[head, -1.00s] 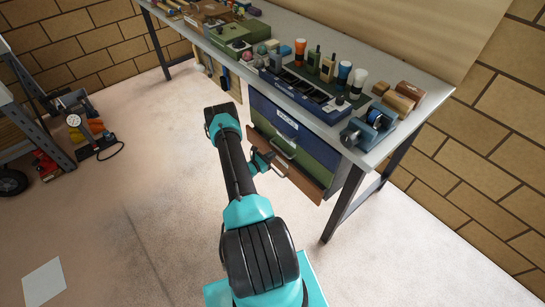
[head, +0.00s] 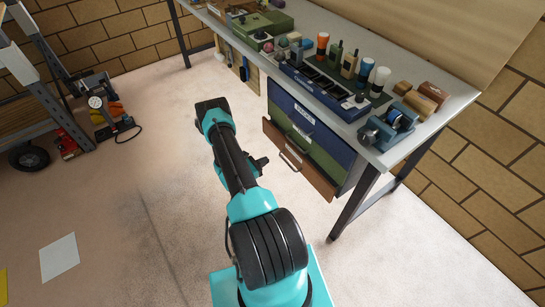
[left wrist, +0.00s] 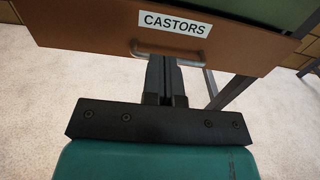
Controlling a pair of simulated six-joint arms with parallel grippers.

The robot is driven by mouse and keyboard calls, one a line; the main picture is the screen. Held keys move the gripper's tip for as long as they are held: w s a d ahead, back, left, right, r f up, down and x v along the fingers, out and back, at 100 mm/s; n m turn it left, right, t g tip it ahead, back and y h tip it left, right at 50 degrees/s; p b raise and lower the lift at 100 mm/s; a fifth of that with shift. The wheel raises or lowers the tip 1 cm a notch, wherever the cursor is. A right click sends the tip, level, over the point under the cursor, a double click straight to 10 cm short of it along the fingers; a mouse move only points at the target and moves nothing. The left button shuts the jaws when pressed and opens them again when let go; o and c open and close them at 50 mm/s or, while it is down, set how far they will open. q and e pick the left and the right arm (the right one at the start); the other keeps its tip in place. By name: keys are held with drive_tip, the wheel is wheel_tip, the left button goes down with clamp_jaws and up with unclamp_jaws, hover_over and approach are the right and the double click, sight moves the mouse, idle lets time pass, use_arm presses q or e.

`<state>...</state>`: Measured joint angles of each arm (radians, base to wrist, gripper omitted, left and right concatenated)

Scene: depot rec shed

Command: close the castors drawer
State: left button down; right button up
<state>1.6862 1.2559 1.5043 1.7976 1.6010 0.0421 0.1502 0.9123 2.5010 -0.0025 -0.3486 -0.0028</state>
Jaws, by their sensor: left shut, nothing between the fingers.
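The castors drawer (head: 310,172) is the brown-fronted bottom drawer of the unit under the bench. Its front stands out from the drawers above, so it is partly open. In the left wrist view its brown front (left wrist: 90,27) carries a white CASTORS label (left wrist: 174,24) and a grey bar handle (left wrist: 170,50). My left gripper (head: 262,162) is in front of the drawer, to the left of the handle in the head view, with a gap of floor between. In the wrist view its fingers (left wrist: 166,68) are shut and empty, with tips just below the handle. My right gripper is not in view.
A green drawer (head: 303,138) and a blue drawer (head: 320,125) sit above. The bench top (head: 455,97) holds a parts tray, bottles, rolls and a small vise (head: 388,128). A bench leg (head: 354,203) stands right of the unit.

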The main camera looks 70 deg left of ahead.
use_arm(q)
drive_tip(key=shift+s+d, duration=0.2)
drive_tip(key=shift+s, duration=0.5)
drive_tip(key=c, duration=1.5)
unclamp_jaws()
drive_tip(key=shift+d+m, duration=0.1)
drive_tip(key=shift+m, duration=0.2)
drive_tip(key=o, duration=0.3)
drive_tip(key=shift+s+d+f+m, duration=0.2)
drive_tip(key=shift+d+f+m, duration=0.05)
drive_tip(key=shift+m, duration=0.75)
drive_tip(key=d+f+m, duration=0.1)
drive_tip(key=m, duration=0.4)
drive_tip(key=s+d+m+g, duration=0.1)
drive_tip(key=m, duration=0.4)
drive_tip(key=s+d+f+m+g, duration=0.1)
drive_tip(key=m, duration=0.4)
drive_tip(key=shift+s+d+f+h, duration=0.25)
drive_tip(key=shift+d+f+h, duration=0.05)
drive_tip(key=shift+f+h, duration=0.1)
